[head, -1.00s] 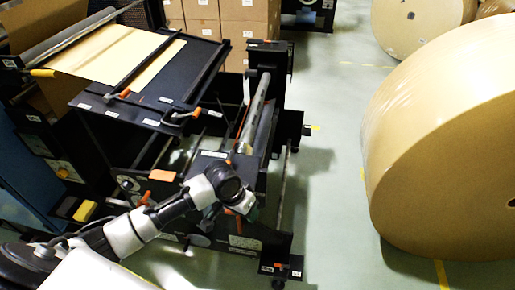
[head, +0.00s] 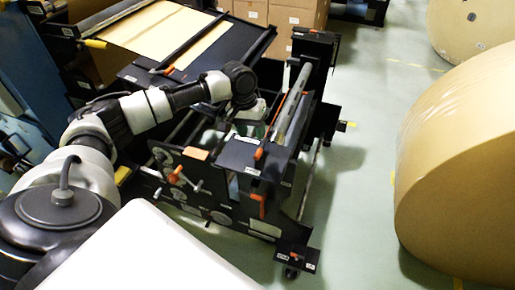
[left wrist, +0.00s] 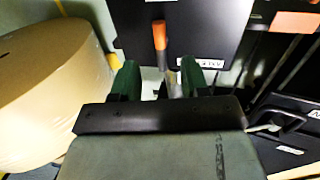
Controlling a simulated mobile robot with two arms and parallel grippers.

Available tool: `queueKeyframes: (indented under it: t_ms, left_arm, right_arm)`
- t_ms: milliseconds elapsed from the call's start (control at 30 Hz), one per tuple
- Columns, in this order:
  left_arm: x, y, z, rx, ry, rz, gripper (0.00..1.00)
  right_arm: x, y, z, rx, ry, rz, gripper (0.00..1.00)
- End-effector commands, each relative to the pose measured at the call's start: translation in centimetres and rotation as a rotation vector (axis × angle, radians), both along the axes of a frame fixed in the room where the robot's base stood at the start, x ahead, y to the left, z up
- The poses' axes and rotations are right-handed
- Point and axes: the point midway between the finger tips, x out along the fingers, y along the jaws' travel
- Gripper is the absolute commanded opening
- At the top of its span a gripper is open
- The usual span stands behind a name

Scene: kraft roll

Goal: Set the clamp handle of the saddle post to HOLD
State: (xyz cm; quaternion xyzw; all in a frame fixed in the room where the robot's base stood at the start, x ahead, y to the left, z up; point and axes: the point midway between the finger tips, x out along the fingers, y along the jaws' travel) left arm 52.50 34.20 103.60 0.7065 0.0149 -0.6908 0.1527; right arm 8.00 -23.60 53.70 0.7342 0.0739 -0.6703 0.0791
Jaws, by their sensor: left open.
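My left gripper (head: 254,118) is over the black post unit at the near right of the machine, beside its grey shaft (head: 291,107). In the left wrist view its two green fingers (left wrist: 160,82) are spread apart, with nothing seen held between them. An orange-tipped handle (left wrist: 159,36) lies ahead of the fingers, against a dark plate (left wrist: 215,28) with a white label (left wrist: 200,63). In the head view an orange handle (head: 259,153) sits on the post's top plate, and another orange lever (head: 262,205) hangs on its front. I cannot tell which is the clamp handle or read HOLD.
A large kraft roll (head: 465,170) stands on the right, also in the left wrist view (left wrist: 50,95). More orange levers (head: 175,174) are on the machine's near side. Boxes (head: 285,15) stand behind. Green floor (head: 365,170) is clear between machine and roll.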

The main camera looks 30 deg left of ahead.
Motion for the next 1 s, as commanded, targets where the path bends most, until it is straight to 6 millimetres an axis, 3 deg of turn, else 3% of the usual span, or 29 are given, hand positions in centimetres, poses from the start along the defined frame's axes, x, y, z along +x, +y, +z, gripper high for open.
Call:
queueKeyframes:
  t_ms: [200, 400, 800, 1000]
  left_arm:
    - [0.2, -0.9, -4.2, 0.000, 0.004, -0.003, 0.45]
    - [0.3, -1.4, -6.8, -0.001, 0.000, -0.002, 0.45]
    - [0.4, -1.5, -7.7, 0.000, -0.002, -0.003, 0.45]
    - [0.4, -1.5, -7.7, 0.000, -0.002, -0.003, 0.16]
  right_arm:
    - [0.0, -0.1, 1.0, -0.001, 0.000, 0.000, 0.94]
    - [0.0, -0.1, 1.3, -0.001, 0.000, -0.001, 0.94]
    - [0.0, -0.1, 1.4, -0.001, 0.000, -0.002, 0.94]
    - [0.0, 0.1, 1.4, 0.001, -0.001, -0.003, 0.94]
